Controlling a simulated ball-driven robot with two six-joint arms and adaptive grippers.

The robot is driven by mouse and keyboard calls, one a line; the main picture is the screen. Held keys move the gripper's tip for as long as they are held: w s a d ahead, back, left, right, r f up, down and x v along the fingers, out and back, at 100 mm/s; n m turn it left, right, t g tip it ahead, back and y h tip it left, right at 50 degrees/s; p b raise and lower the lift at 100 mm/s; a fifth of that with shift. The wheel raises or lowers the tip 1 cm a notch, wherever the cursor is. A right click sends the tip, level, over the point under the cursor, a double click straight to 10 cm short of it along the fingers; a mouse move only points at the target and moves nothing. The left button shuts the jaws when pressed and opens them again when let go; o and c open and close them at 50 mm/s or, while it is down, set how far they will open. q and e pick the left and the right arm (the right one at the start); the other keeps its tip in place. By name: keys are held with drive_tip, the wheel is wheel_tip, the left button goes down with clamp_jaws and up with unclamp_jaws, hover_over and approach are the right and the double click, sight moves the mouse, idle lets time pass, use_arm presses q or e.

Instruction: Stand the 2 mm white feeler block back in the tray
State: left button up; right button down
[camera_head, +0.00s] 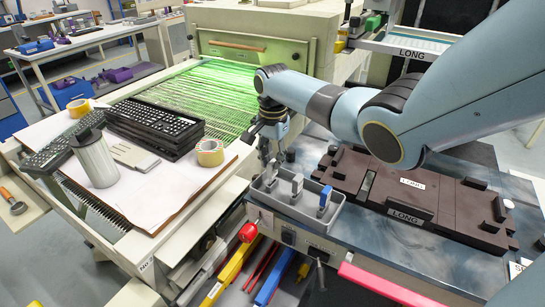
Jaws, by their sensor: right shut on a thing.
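The grey tray (286,211) stands at the left end of the dark blue bench top, near its front edge. A pale block (297,185) and a block with a blue top (325,196) stand upright in it. My right gripper (271,153) points down over the tray's left end and is shut on a small pale block (270,171). This block is upright, at the left compartment. I cannot tell whether its foot touches the tray floor, and its markings are too small to read. My left gripper is not in view.
A dark brown fixture (385,190) with "LONG" labels lies right of the tray. A red knob (248,232) sticks out below the tray.

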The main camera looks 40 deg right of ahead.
drive_tip(key=shift+f+b, duration=0.35)
drive_tip(key=shift+f, duration=0.3)
drive_tip(key=c, duration=1.2)
unclamp_jaws()
drive_tip(key=shift+o, duration=0.2)
wheel_tip(320, 180, up, 5)
drive_tip(key=p, duration=0.5)
drive_tip(key=shift+r+p, duration=0.1)
drive_tip(key=shift+p, duration=0.25)
drive_tip(key=shift+r, duration=0.4)
drive_tip(key=shift+r, duration=0.25)
wheel_tip(320, 180, up, 12)
drive_tip(key=shift+f, duration=0.25)
